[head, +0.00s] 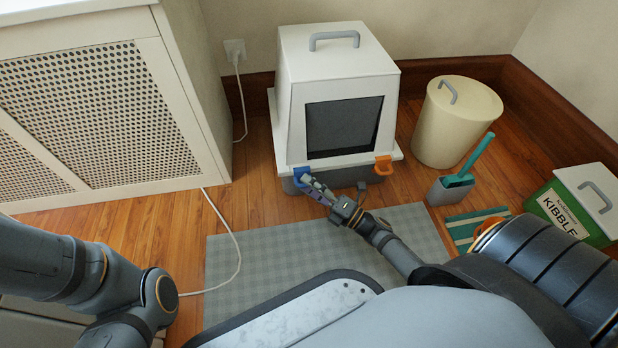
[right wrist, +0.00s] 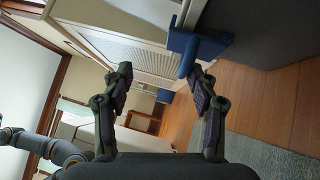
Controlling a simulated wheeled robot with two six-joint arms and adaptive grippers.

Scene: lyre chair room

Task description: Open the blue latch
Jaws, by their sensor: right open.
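The white litter box (head: 291,105) with a grey base stands against the back wall. The blue latch (head: 299,175) is at its front left lower corner, and an orange latch (head: 383,166) is at its front right. My right gripper (head: 315,187) is open at the blue latch and partly covers it in the head view. In the right wrist view the blue latch (right wrist: 196,44) appears just beyond the right-hand fingertip of the open gripper (right wrist: 160,78). I cannot tell whether they touch. My left arm shows at the left, but its gripper is out of view.
A cream lidded bin (head: 455,125), a grey holder with a teal-handled tool (head: 450,190) and a green kibble box (head: 568,210) stand to the right. A white perforated cabinet (head: 185,75) is at the left. A grey mat (head: 250,262) and a white cable (head: 236,250) lie in front.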

